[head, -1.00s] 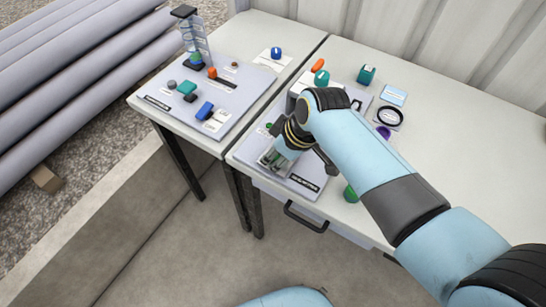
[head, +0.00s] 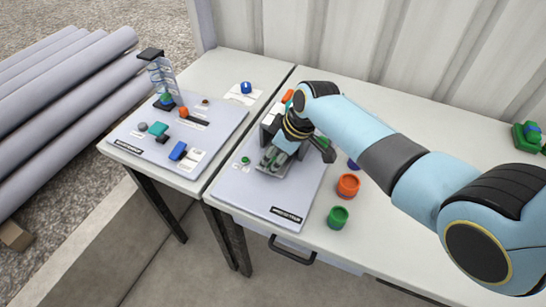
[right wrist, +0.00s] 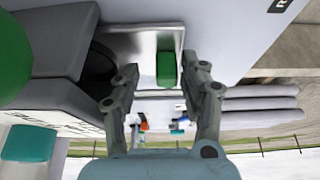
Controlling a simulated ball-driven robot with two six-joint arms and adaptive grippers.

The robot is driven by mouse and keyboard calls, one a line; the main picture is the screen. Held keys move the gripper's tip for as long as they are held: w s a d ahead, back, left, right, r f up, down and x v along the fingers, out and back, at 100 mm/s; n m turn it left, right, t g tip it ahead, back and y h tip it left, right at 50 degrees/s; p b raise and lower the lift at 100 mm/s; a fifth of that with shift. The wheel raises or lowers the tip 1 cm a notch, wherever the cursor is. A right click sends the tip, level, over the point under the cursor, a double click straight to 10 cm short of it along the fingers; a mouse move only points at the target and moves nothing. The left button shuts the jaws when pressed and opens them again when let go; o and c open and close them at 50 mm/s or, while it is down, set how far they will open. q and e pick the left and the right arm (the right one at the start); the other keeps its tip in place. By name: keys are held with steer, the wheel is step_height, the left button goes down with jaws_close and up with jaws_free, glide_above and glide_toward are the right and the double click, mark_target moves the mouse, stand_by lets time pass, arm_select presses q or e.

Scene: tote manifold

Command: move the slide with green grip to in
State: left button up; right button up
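The green grip (right wrist: 167,69) is a rounded green block on a shiny metal plate (right wrist: 143,45) in the right wrist view. My right gripper (right wrist: 160,68) is open, with one finger on each side of the grip; I cannot tell whether either finger touches it. In the head view my right gripper (head: 268,163) points down over the grey panel (head: 245,194) on the right table, and it hides the slide there. A grey housing (right wrist: 45,95) with a dark round opening is beside the plate. My left gripper is not in view.
A small green knob (head: 245,160) is on the panel. An orange cup (head: 348,187) and a green cup (head: 338,217) stand to its right. A second panel (head: 217,124) with colored parts is on the left table.

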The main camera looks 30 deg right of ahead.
steer(key=shift+s, duration=0.1)
steer(key=v, duration=1.2)
steer(key=shift+a+f, duration=0.1)
